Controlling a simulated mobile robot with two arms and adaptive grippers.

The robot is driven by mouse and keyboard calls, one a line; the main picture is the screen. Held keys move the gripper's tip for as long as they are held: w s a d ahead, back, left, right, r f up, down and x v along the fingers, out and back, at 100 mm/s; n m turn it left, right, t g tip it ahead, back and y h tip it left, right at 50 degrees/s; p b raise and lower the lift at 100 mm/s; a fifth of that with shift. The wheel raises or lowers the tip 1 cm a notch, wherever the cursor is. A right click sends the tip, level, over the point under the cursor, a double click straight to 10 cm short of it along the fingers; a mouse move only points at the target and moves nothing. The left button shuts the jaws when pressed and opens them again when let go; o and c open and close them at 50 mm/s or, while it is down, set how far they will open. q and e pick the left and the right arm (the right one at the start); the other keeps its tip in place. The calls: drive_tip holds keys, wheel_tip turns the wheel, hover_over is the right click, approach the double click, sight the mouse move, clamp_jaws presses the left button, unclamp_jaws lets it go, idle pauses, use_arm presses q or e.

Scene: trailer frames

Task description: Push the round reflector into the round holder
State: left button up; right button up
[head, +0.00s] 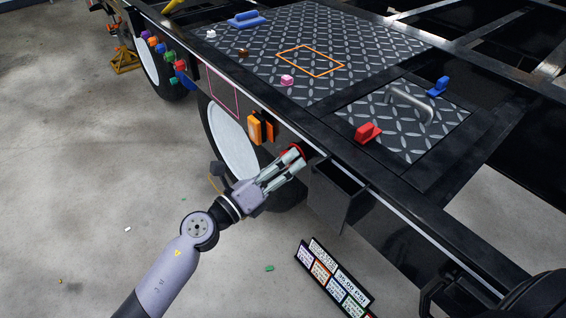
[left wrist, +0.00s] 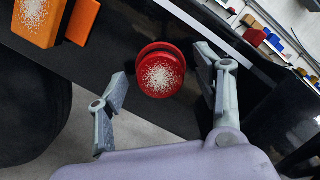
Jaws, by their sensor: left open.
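The round red reflector (left wrist: 162,76) is on the dark side rail of the trailer, with a pale speckled patch on its face. In the left wrist view a red round rim (left wrist: 156,47) shows just behind its upper edge; I cannot tell whether this is the holder or how deep the reflector sits. My left gripper (head: 291,160) is open, its fingers on either side of the reflector without visibly gripping it. In the head view the fingers partly cover the reflector (head: 299,148).
Orange rectangular blocks (head: 261,128) stick out from the rail left of the reflector. A dark open box (head: 338,182) hangs to its right. The wheel (head: 230,140) is behind. A red block (head: 367,132) and a pink block (head: 287,80) sit on the tread-plate deck above.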

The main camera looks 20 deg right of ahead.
use_arm(q)
drive_tip(key=v, duration=1.2)
drive_tip(key=shift+f, duration=0.1)
